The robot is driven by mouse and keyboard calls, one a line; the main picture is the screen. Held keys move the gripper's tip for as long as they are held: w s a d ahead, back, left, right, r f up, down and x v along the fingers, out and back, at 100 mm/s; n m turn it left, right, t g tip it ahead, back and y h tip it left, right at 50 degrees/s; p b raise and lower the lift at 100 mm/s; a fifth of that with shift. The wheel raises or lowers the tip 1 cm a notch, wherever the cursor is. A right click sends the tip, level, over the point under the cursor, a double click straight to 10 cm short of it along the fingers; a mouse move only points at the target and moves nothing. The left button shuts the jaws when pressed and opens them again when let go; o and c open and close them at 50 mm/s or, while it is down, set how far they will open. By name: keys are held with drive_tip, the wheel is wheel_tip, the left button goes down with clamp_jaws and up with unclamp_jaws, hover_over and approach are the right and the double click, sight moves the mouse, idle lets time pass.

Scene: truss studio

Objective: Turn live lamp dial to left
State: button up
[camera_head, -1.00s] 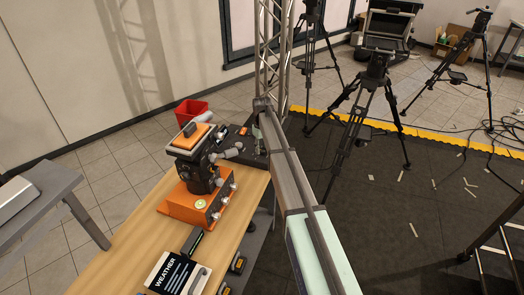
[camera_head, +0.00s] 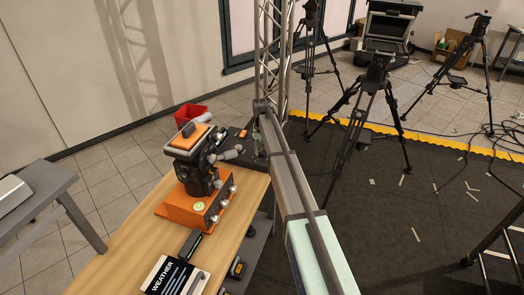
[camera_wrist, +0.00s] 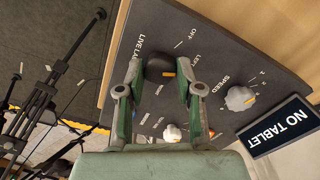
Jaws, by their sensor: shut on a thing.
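In the wrist view, the black live lamp dial (camera_wrist: 160,66) sits on a dark grey panel (camera_wrist: 212,66) between my two fingers. A small orange mark shows on its right side. The words OFF and LEFT are printed to its upper right, and more labels lie below it. My gripper (camera_wrist: 160,78) has one green finger on each side of the dial and is shut on it. Part of the "LIVE LAMP" label is hidden by the left finger. In the head view, my gripper cannot be made out clearly.
A grey speed knob (camera_wrist: 240,98) and a pale knob (camera_wrist: 172,133) stand close to my fingers. A "NO TABLET" sign (camera_wrist: 278,127) is at the right. In the head view, an orange box (camera_head: 190,211) stands on the wooden table (camera_head: 130,240), with a WEATHER sign (camera_head: 172,277) in front.

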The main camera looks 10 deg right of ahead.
sight(262, 151)
drive_tip(key=o, duration=1.2)
drive_tip(key=shift+c, duration=0.2)
wheel_tip(262, 151, up, 12)
